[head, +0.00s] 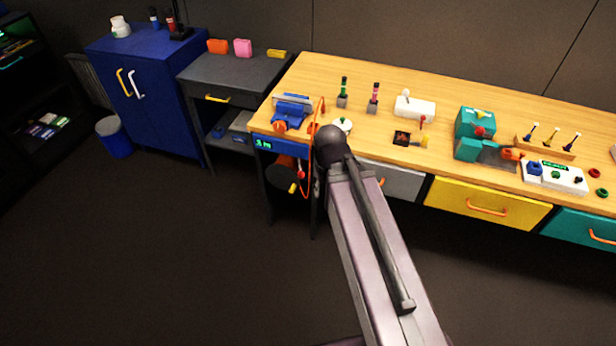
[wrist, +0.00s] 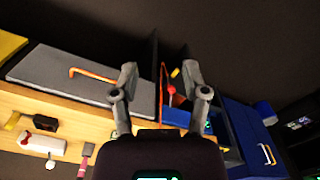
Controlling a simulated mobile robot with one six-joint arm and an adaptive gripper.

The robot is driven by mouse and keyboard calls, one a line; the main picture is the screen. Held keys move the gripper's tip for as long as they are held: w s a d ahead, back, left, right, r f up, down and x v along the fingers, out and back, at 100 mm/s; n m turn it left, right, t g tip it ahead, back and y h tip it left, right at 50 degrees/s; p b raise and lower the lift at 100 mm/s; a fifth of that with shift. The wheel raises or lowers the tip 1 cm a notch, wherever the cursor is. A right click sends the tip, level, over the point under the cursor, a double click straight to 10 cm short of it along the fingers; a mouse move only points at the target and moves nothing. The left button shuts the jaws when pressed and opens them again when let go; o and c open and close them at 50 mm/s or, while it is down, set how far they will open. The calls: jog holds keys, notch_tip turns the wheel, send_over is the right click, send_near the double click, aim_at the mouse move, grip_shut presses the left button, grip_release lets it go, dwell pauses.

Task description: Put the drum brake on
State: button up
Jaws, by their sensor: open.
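I cannot tell for certain which part is the drum brake. Under the left end of the bench, in the head view, is a dark rounded body with a red-knobbed lever (head: 302,174) and a yellow-tipped piece (head: 293,188). In the wrist view the red knob (wrist: 172,89) and the yellow tip (wrist: 175,73) show between my gripper's fingers. My gripper (wrist: 160,76) is open and nothing shows held in it. The knob looks beyond the fingertips, apart from them. In the head view my arm hides the gripper and part of this area.
An orange cord (head: 323,106) hangs over the bench's front edge near the lever. A blue-and-orange device (head: 291,110) stands above it. Grey (head: 392,183) and yellow (head: 487,207) drawers are to the right. A blue cabinet (head: 145,90) stands left. The floor in front is clear.

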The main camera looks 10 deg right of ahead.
jog(key=shift+w+f, duration=0.2)
jog(key=shift+f, duration=0.05)
grip_shut()
jog(key=w+d+f+m+t+y+b, duration=0.1)
jog(key=w+d+f+m+y+b, duration=0.3)
jog(key=w+f+m+b, duration=0.4)
jog(key=w+d+f+m+t+y+b, duration=0.2)
jog(key=w+d+f+m+y+b, duration=0.2)
jog(key=w+m+b, duration=0.9)
jog(key=shift+w+d+f+m+y+b, duration=0.15)
jog(key=shift+w+f+m+y+b, duration=0.4)
jog(key=shift+w+f, duration=1)
jog(key=shift+s+f, duration=0.3)
